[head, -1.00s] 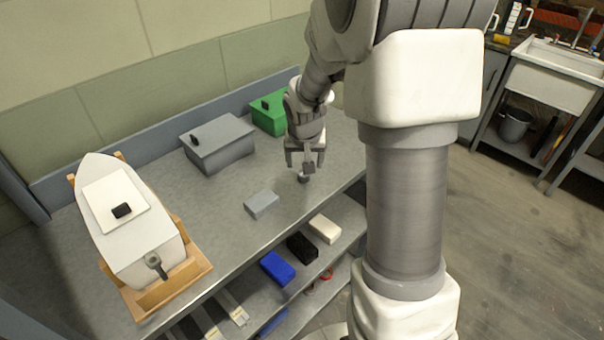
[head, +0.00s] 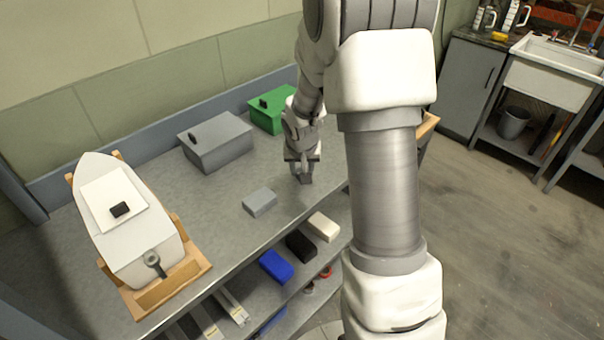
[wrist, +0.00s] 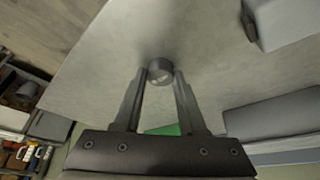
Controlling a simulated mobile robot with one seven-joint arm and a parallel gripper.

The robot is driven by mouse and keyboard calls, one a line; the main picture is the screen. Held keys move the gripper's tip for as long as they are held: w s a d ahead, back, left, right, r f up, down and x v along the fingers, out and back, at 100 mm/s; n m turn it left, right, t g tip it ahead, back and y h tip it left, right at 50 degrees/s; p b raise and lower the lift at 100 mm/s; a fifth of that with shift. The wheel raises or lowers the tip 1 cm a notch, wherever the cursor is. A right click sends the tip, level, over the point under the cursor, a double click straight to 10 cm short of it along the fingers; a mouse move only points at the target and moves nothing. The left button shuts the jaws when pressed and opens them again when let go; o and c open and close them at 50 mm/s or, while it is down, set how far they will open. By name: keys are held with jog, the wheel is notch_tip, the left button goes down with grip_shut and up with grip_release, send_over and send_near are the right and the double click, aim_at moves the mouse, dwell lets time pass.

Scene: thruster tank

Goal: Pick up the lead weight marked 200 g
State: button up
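A small round grey weight (wrist: 160,71) shows in the wrist view on the bench, between the tips of my gripper (wrist: 163,76). I cannot read any marking on it. My gripper is open, with one finger on each side of the weight. The left fingertip is very close to it, and a thin gap shows on the right. In the head view, my gripper (head: 303,180) points down at the bench top near its right part, and the weight is hidden there by the fingers.
On the grey bench (head: 235,245) are a small grey block (head: 260,202), a grey lidded box (head: 216,143), a green box (head: 268,110) and a white boat hull (head: 135,240) on a wooden cradle. Blue, black and white blocks lie on the shelf below.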

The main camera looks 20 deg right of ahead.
grip_shut()
jog(key=shift+r, duration=0.1)
